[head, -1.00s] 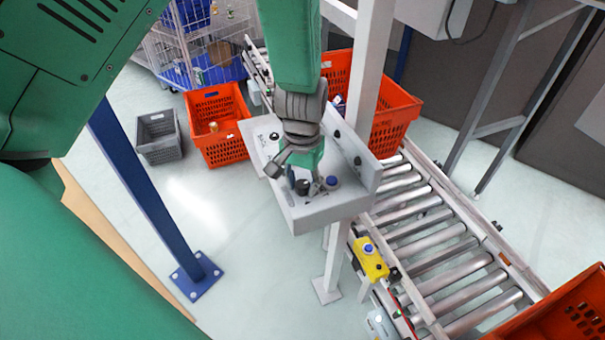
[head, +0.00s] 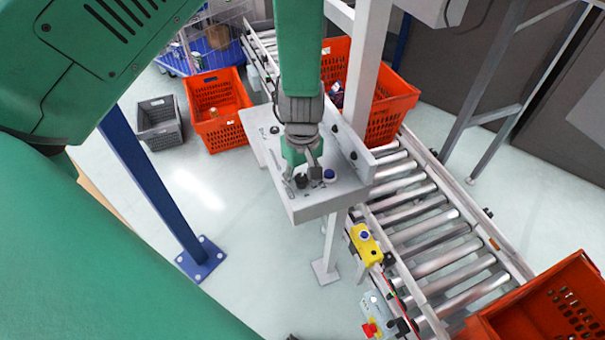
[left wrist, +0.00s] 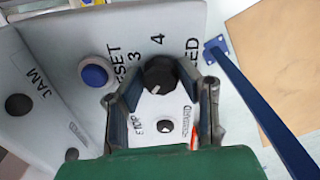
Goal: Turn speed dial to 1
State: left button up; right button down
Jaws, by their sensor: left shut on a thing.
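The speed dial (left wrist: 160,74) is a black round knob with a white mark on the grey control panel (head: 318,205). In the left wrist view the numbers 3 and 4 and part of the word SPEED show beside it. The white mark points toward the gripper side, at the lower part of the knob. My left gripper (head: 303,174) reaches down to the panel, with its fingers on either side of the dial, shut on it. The fingers also show in the left wrist view (left wrist: 160,88). Other dial numbers are hidden or unreadable. My right gripper is not in view.
A blue button (left wrist: 94,73) sits close beside the dial, and a small black switch (left wrist: 164,126) lies on its other side. A white post (head: 362,85) stands behind the panel. A roller conveyor (head: 430,230) runs to the right, with orange totes (head: 392,112) around.

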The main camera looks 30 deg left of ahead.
pick_arm(q)
jog(key=n, duration=0.3)
jog(key=shift+w+a+r+n, duration=0.1)
jog(key=shift+w+r+n, duration=0.05)
jog(key=shift+w+n, duration=0.2)
jog(key=shift+n, duration=1.75)
jog(key=o, duration=0.9)
jog(key=shift+o, duration=1.2)
jog(key=shift+s, duration=0.1)
